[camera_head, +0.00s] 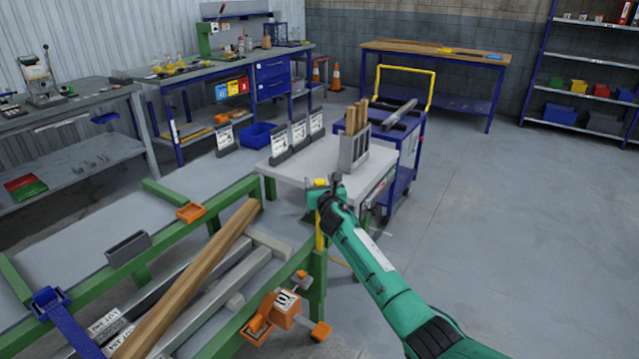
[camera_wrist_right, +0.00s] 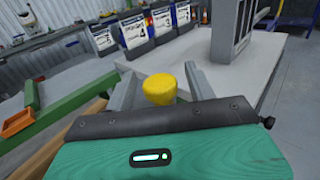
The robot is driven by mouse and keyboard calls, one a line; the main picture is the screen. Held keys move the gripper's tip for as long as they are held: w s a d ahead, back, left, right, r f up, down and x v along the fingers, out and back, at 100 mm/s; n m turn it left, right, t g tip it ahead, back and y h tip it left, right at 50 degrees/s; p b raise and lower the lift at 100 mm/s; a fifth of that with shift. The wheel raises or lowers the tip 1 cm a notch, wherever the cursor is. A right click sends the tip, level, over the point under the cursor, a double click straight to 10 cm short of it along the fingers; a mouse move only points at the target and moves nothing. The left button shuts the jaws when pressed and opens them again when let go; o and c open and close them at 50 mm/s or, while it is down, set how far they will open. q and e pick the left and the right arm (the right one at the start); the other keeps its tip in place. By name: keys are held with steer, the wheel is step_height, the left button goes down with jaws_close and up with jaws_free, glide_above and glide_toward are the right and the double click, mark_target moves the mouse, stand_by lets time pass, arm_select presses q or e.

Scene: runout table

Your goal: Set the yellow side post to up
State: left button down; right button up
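The yellow side post (camera_head: 319,238) stands upright beside the green frame at the table's right corner. Its rounded yellow top (camera_wrist_right: 158,89) shows between the fingers of my right gripper in the right wrist view. My right gripper (camera_head: 323,188) is at the top of the post in the head view. Its two grey fingers stand on either side of the yellow top, with a visible gap, so it looks open around the post. The middle of the post is partly hidden by the gripper. My left gripper is not seen.
Wooden and grey metal bars (camera_head: 205,275) lie on the green-framed table, left of the post. An orange block with handles (camera_head: 283,308) is at its front side. A grey side table (camera_head: 340,174) with a slotted holder (camera_head: 354,148) is just behind. Floor to the right is clear.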

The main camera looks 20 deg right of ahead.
steer(key=shift+s, duration=0.1)
steer(key=shift+s, duration=0.25)
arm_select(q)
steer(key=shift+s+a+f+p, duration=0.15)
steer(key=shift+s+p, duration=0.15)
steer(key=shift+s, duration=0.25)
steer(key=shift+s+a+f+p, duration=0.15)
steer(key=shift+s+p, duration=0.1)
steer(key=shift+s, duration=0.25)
arm_select(e)
steer(key=s+a, duration=0.1)
steer(key=s, duration=1.2)
steer(key=shift+a, duration=0.35)
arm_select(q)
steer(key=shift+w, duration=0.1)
arm_select(e)
steer(key=shift+f, duration=0.1)
